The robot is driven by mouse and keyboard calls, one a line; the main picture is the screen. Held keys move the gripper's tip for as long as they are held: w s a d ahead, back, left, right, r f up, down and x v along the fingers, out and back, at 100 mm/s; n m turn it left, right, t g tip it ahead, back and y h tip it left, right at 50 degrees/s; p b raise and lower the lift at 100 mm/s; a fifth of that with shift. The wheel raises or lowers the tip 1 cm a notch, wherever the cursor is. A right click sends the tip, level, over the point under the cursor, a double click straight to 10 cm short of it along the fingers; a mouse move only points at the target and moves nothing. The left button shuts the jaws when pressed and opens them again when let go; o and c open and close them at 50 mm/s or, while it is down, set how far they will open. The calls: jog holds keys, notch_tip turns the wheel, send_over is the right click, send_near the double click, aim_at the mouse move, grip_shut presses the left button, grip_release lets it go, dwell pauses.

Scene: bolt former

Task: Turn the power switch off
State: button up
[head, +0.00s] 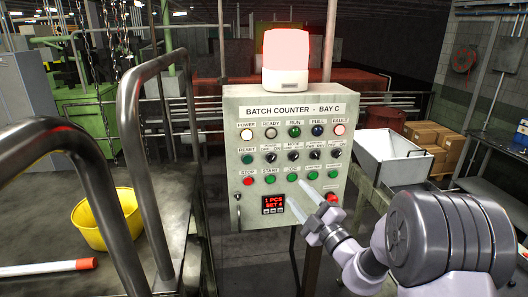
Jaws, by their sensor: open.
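The grey control box (290,110), labelled "BATCH COUNTER - BAY C", stands in the middle. Its second row has a green RESET button (247,158) and several black rotary switches. The leftmost black switch (270,157) has a small label that seems to end in "ON"; I cannot read it surely. The POWER lamp (246,134) at the top left of the panel looks lit white. My gripper (316,194) is open, in front of the panel's lower right, below the button row and beside a red button (332,198). I cannot tell whether it touches anything.
A lit red beacon (286,60) tops the box. The FAULT lamp (339,130) glows. A display (273,205) reads "1 PCS SET 4". Metal railings (130,150) and a yellow bucket (103,222) are at left; a white hopper (395,155) is at right.

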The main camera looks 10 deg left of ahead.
aim_at(272, 160)
jog(key=p+x, duration=0.1)
jog(key=x, duration=0.3)
jog(key=p+x, duration=0.1)
jog(key=x, duration=0.3)
jog(key=r+p+x, duration=0.1)
jog(key=x, duration=0.3)
jog(key=shift+w+a, duration=0.1)
jog(key=shift+w, duration=0.05)
jog(key=shift+w+a+r, duration=0.15)
jog(key=shift+w+r, duration=0.05)
jog(key=shift+w+a+r, duration=0.1)
jog(key=shift+w+a, duration=0.05)
jog(key=shift+w, duration=0.15)
jog(key=shift+w+a, duration=0.35)
jog(key=shift+w, duration=0.05)
jog(key=shift+s+d, duration=0.1)
jog(key=shift+s, duration=0.05)
jog(key=shift+c, duration=0.7)
grip_shut()
